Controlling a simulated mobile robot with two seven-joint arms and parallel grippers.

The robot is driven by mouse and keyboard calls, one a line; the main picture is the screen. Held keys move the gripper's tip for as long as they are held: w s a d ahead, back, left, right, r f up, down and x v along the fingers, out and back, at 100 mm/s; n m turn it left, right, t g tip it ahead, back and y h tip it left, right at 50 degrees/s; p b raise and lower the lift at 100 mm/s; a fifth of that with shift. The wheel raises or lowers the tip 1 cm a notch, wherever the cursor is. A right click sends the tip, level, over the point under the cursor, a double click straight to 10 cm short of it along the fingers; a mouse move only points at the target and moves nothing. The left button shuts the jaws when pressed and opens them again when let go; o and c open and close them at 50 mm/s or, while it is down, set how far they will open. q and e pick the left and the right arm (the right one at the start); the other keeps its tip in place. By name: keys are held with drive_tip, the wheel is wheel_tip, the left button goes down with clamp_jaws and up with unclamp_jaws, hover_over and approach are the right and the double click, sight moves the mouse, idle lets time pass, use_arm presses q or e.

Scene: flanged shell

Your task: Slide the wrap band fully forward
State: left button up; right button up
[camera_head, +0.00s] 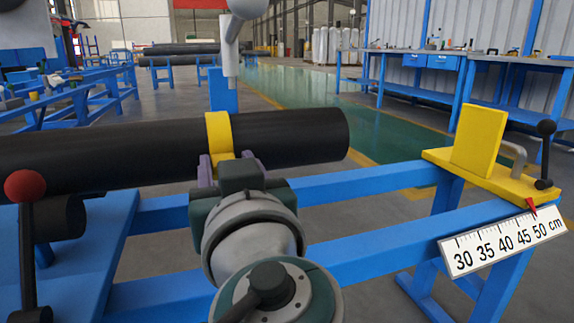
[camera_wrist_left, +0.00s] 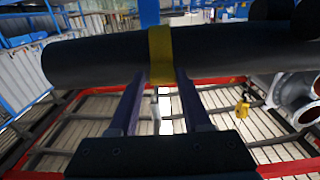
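The yellow wrap band (camera_head: 218,134) sits around the long black pipe (camera_head: 290,138), a little way back from the pipe's right end. My left gripper (camera_head: 229,168) is in front of the band, its two purple fingers apart at the band's lower part. In the left wrist view, the band (camera_wrist_left: 160,54) passes between the fingertips of the gripper (camera_wrist_left: 160,82), with a small gap seeming to show on each side. Whether a finger touches the band is hard to tell. My right gripper is not in view.
A blue frame (camera_head: 370,180) runs under the pipe to a yellow stop block (camera_head: 478,140) with a black-knobbed lever. A ruler (camera_head: 503,241) marked 30 to 50 cm hangs there. A red-knobbed lever (camera_head: 25,186) stands at left. Free space lies between pipe end and block.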

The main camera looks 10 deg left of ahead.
use_arm(q)
drive_tip(key=shift+o, duration=1.3)
drive_tip(key=p+v, duration=0.1)
drive_tip(key=v, duration=0.9)
drive_tip(key=shift+p, duration=0.35)
